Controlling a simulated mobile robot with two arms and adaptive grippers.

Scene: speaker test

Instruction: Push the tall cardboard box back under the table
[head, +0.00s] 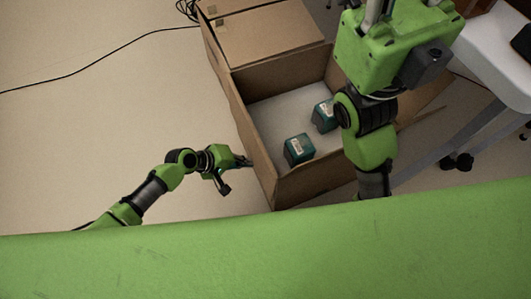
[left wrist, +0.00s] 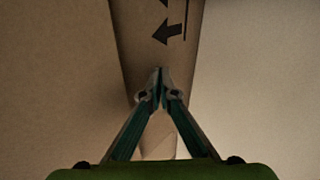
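The tall cardboard box (head: 240,92) stands in the middle of the head view with its top open and flaps spread. Two teal items (head: 299,149) with white labels lie inside it. My left gripper (head: 246,162) is at the box's left side, near its front corner. In the left wrist view its fingertips (left wrist: 162,74) meet, with nothing seen between them. They point at a box face with black arrows (left wrist: 167,33); I cannot tell whether they touch it. My right arm (head: 370,148) hangs over the box's right side; its gripper is out of view.
A white table (head: 498,58) with grey legs stands to the right of the box, with black casters (head: 458,162) below. A black cable (head: 95,66) runs across the floor at upper left. The floor left of the box is otherwise clear.

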